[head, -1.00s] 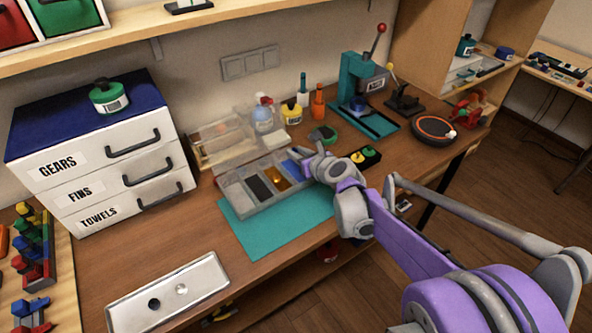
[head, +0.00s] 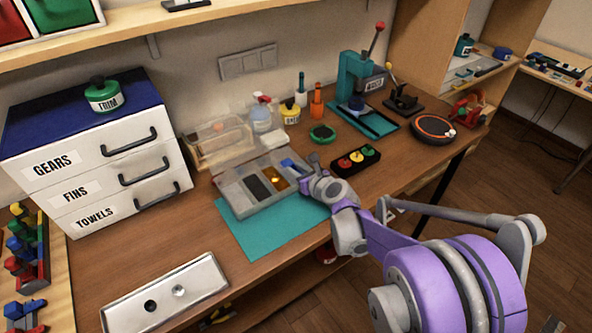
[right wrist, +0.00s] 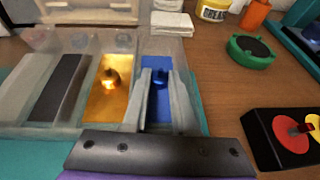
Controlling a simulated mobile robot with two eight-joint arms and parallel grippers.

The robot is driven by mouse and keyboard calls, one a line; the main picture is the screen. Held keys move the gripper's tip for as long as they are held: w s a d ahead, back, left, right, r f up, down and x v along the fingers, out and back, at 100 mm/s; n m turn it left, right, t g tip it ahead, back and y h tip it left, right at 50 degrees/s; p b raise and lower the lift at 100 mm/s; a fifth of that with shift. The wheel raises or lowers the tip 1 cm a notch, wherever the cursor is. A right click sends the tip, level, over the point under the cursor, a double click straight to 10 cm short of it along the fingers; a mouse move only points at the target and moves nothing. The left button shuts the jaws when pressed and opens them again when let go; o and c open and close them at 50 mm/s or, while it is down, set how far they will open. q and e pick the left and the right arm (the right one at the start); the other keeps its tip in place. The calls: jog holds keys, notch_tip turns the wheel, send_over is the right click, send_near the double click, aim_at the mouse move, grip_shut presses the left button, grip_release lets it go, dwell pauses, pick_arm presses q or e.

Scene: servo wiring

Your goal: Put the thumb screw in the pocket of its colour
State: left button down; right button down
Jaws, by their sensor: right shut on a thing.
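A grey organiser tray (head: 236,186) has several pockets, among them a black-lined one, a gold one (right wrist: 105,108) and a blue one (right wrist: 157,122). A gold thumb screw (right wrist: 111,79) stands in the gold pocket. My right gripper (head: 303,168) is at the tray's right end. In the right wrist view its fingers (right wrist: 160,82) point over the blue pocket and are shut on a blue thumb screw (right wrist: 160,77). Whether the screw touches the pocket floor I cannot tell. The head view hides the screw. My left gripper is out of view.
A teal mat (head: 268,236) lies under the tray. A black holder with red, yellow and green discs (head: 356,160) is right of the gripper. A green-rimmed round pot (head: 322,133) stands behind, a clear bin (head: 218,147) behind the tray. A metal plate (head: 165,293) lies at front left.

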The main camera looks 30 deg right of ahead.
jog(key=c, duration=1)
grip_release()
jog(key=shift+s+a+f, duration=0.15)
jog(key=shift+a+f, duration=0.05)
jog(key=shift+a, duration=0.05)
jog(key=shift+d+r+p, duration=0.1)
jog(key=shift+r+p, duration=0.3)
jog(key=p+v, duration=0.1)
jog(key=v, duration=1)
jog(key=shift+s+d+r, duration=0.1)
jog(key=shift+s+r, duration=0.1)
jog(key=shift+s, duration=0.1)
